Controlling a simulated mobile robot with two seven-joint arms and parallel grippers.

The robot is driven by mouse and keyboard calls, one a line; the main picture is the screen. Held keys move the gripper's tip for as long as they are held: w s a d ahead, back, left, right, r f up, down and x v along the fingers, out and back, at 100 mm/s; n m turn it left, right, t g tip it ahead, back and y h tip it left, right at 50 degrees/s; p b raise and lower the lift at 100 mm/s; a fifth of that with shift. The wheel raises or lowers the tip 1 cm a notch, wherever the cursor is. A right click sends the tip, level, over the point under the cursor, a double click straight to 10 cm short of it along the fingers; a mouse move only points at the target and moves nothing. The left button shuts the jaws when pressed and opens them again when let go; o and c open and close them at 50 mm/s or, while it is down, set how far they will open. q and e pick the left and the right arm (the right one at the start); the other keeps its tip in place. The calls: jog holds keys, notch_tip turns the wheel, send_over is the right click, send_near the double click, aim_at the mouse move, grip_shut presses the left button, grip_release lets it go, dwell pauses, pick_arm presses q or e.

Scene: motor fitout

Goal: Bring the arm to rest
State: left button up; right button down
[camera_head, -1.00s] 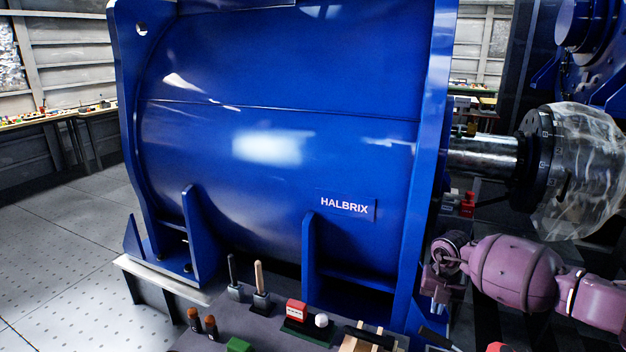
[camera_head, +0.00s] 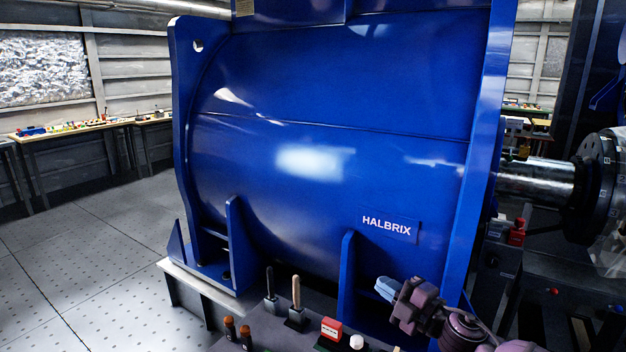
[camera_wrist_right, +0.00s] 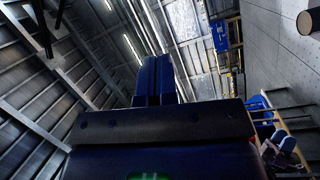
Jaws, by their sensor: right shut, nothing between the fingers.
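My right arm comes in from the bottom right of the head view, purple at the wrist. My right gripper (camera_head: 386,289), with light blue fingers, stands in front of the motor's lower right part, above the bench. Its fingers lie together with nothing between them. In the right wrist view the two dark blue fingers (camera_wrist_right: 154,80) stand side by side, pointing up toward the roof. The large blue motor (camera_head: 330,170), labelled HALBRIX, fills the middle of the head view. My left gripper is not in view.
A dark bench (camera_head: 262,335) in front of the motor holds upright tools, a red block (camera_head: 331,328) and a white-capped item (camera_head: 357,342). A metal shaft (camera_head: 537,180) with a dark flange (camera_head: 598,185) extends right from the motor. The floor (camera_head: 90,260) at left is clear.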

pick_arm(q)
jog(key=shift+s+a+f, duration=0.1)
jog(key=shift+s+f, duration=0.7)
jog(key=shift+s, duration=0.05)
pick_arm(e)
jog(key=s+d+f+m+g+h, duration=0.1)
jog(key=s+d+f+m+h, duration=0.3)
jog(key=s+f+m, duration=0.3)
jog(key=s+d+f+m+h, duration=0.4)
jog(key=s+f+m, duration=0.4)
jog(key=s, duration=0.6)
jog(key=s+d+f+m+g+h, duration=0.1)
jog(key=s+d+f+m+h, duration=0.3)
jog(key=s+f+m, duration=0.3)
jog(key=s+f+h, duration=0.1)
jog(key=s+f, duration=0.2)
jog(key=shift+s+d+f+g, duration=0.15)
jog(key=shift+s+f+g, duration=0.05)
jog(key=shift+s+g, duration=0.1)
